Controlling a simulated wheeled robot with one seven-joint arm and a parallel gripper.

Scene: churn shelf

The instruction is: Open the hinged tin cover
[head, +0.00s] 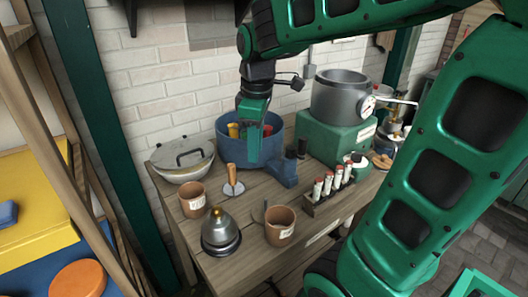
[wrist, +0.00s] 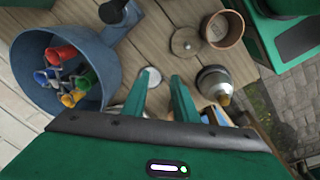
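A round, pale metal tin (head: 183,172) stands at the back left of the wooden bench in the head view. Its metal cover (head: 172,157) lies down on it, with a dark arched handle on top. I cannot make out the hinge. My gripper (head: 253,160) points down in front of the blue bowl, to the right of the tin and apart from it. In the wrist view my gripper's fingers (wrist: 164,76) are apart with nothing held between them. I cannot make out the tin in the wrist view.
The blue bowl (head: 222,135) holds several coloured items. A wooden-handled disc (head: 232,182), clay cups (head: 194,202) (head: 281,227) and a bell-shaped metal piece (head: 220,232) stand in front. A rack of vials (head: 330,190) and a large pot (head: 340,95) are at the right.

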